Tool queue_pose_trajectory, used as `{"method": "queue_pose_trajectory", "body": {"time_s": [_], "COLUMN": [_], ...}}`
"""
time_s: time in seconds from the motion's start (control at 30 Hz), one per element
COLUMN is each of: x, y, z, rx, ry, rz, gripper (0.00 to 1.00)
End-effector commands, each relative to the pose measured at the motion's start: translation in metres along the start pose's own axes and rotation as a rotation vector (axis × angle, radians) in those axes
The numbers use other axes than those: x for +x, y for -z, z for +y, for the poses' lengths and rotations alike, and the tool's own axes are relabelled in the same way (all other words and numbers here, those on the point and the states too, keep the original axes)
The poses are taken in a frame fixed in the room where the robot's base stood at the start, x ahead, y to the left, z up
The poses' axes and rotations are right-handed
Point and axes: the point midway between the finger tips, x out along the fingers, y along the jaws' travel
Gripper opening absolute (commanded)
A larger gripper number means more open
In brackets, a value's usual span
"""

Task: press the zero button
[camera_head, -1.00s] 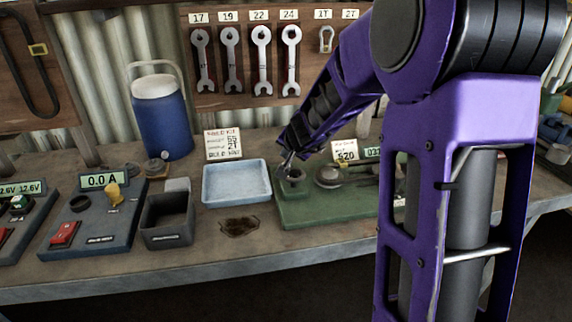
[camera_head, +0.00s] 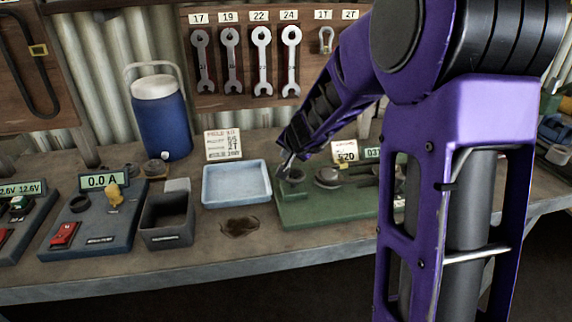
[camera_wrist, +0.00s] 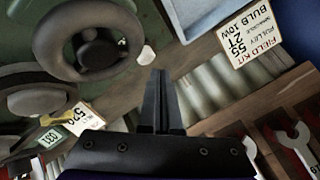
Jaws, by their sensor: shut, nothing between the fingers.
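A green bench unit (camera_head: 330,212) stands on the bench, with a dark round ring (camera_head: 291,178), a round disc (camera_head: 328,178) and a small display (camera_head: 372,153). In the wrist view a small pale knob-like piece (camera_wrist: 147,55) shows at the edge of the green unit, beside the ring (camera_wrist: 95,45); it may be the zero button, but no label on it can be read. My gripper (camera_wrist: 160,75) is shut and empty, its tips close to this piece. In the head view my gripper (camera_head: 288,162) is over the ring's back left side. I cannot tell whether it touches anything.
A pale blue tray (camera_head: 237,203) and a dark open bin (camera_head: 167,240) stand left of the green unit. Further left is a grey unit (camera_head: 115,235) reading 0.0 A. A field kit card (camera_head: 222,145) and a 520 card (camera_head: 345,152) stand behind. Wrenches hang on the wall.

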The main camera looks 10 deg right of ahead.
Motion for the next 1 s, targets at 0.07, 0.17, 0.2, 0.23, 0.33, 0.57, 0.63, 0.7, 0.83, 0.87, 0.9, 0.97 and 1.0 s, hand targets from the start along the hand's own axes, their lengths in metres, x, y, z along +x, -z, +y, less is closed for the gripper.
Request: {"method": "queue_pose_trajectory", "body": {"time_s": [0.07,0.17,0.2,0.23,0.33,0.57,0.63,0.7,0.83,0.87,0.9,0.97,1.0], "x": [0.0000,0.0000,0.0000,0.0000,0.0000,0.0005,0.0018,0.0038,0.0065,0.0066,0.0064,0.0060,0.0059], "y": [0.0000,0.0000,0.0000,0.0000,0.0000,-0.0004,-0.0014,-0.0028,-0.0048,-0.0048,-0.0047,-0.0043,-0.0043], "z": [0.0000,0.0000,0.0000,0.0000,0.0000,0.0004,0.0013,0.0026,0.0046,0.0046,0.0045,0.0042,0.0041], "rx": [0.000,0.000,0.000,0.000,0.000,0.000,0.000,0.000,-0.001,0.000,0.000,0.000,0.000], "ry": [0.000,0.000,0.000,0.000,0.000,0.000,0.000,0.000,0.000,0.000,0.000,0.000,0.000], "rz": [0.000,0.000,0.000,0.000,0.000,0.000,0.000,0.000,0.000,0.000,0.000,0.000,0.000], "gripper": [0.00,0.00,0.00,0.00,0.00,0.00,0.00,0.00,0.00,0.00,0.00,0.00,0.00]}}
